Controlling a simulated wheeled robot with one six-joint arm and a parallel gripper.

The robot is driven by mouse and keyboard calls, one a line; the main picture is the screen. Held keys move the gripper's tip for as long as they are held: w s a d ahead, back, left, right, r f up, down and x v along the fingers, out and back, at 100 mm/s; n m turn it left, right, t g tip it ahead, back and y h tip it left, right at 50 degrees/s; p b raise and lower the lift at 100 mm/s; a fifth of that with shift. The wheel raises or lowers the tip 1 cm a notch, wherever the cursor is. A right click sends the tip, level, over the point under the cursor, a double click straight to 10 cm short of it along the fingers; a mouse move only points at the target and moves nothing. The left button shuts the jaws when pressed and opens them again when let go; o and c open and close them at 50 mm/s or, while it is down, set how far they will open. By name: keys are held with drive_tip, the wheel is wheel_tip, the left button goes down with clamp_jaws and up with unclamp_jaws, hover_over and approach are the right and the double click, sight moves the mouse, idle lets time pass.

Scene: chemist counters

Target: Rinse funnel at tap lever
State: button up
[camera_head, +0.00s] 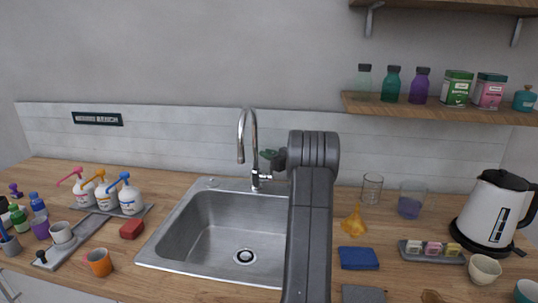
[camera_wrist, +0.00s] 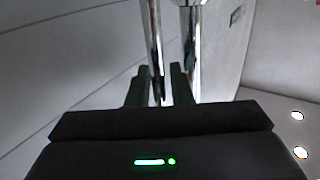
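An amber funnel (camera_head: 354,221) stands wide end down on the counter right of the sink. The chrome tap (camera_head: 254,150) rises behind the sink, with its small lever (camera_head: 266,177) on the right side of its base. My gripper (camera_head: 268,156) is just right of the tap's upright, above the lever; my arm covers part of the sink. In the wrist view my gripper (camera_wrist: 158,88) has its fingers apart, with a thin chrome rod (camera_wrist: 155,50) showing between them and a thicker chrome piece (camera_wrist: 190,50) beside it. I cannot tell whether the rod is touched. No funnel shows in the fingers.
The steel sink (camera_head: 180,232) is empty. A blue sponge (camera_head: 358,258), glass beakers (camera_head: 371,188) and a kettle (camera_head: 490,212) stand to the right. A shelf (camera_head: 430,110) hangs at upper right.

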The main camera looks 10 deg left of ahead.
clamp_jaws()
drive_tip(key=shift+s+f+n+b, duration=0.2)
drive_tip(key=shift+s+n+b, duration=0.1)
drive_tip(key=shift+b, duration=0.55)
drive_tip(key=shift+s+r+n+y+b, duration=0.2)
drive_tip(key=shift+s+n+y+b, duration=0.2)
drive_tip(key=shift+b, duration=0.45)
unclamp_jaws()
